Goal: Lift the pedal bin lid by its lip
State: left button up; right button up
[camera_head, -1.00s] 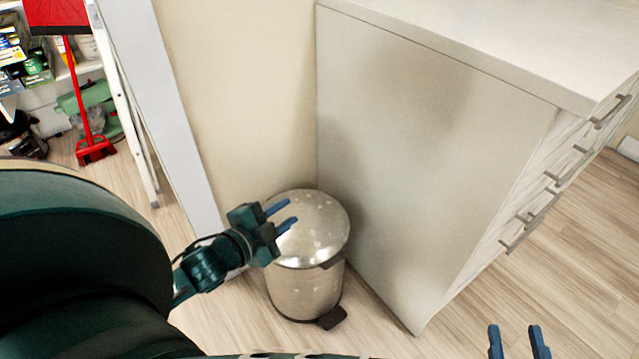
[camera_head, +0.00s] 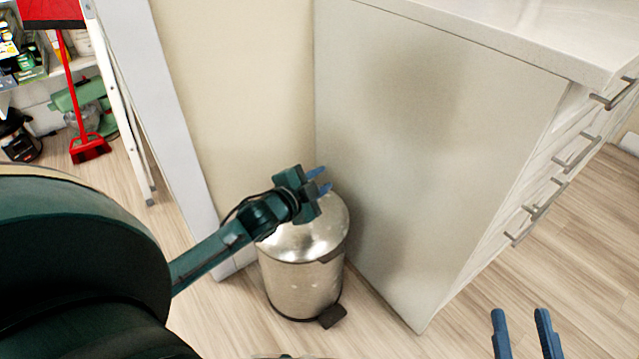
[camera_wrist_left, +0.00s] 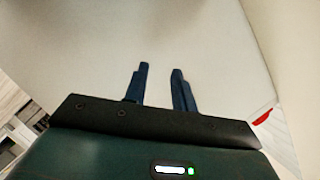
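The pedal bin (camera_head: 300,285) is a metal cylinder standing on the floor in the corner between the wall and the white drawer cabinet. Its round lid (camera_head: 318,236) is shut. A dark lip (camera_head: 331,257) sits at the lid's front right edge, and a dark pedal (camera_head: 332,316) is at the base. My left gripper (camera_head: 320,180) appears over the back of the lid in the head view, its blue fingers parted and empty, pointing right. The left wrist view shows its fingers (camera_wrist_left: 160,84) apart with nothing between them. My right gripper (camera_head: 522,318) is open and empty at the bottom right.
The white drawer cabinet (camera_head: 430,160) with bar handles stands right of the bin. A white panel edge (camera_head: 165,110) and a ladder (camera_head: 125,100) stand to the left. Floor (camera_head: 480,285) in front of the cabinet is clear.

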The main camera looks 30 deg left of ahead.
pick_arm(q)
jog(key=shift+c, duration=0.5)
grip_shut()
dwell(0.4)
dwell(0.6)
jog(key=shift+o, duration=0.5)
grip_release()
pick_arm(e)
jog(key=shift+r, duration=0.1)
pick_arm(q)
jog(key=p+v, duration=0.4)
jog(key=v, duration=0.9)
pick_arm(e)
jog(key=shift+d+g+h, duration=0.5)
jog(key=shift+d+h, duration=0.05)
jog(key=shift+h, duration=0.25)
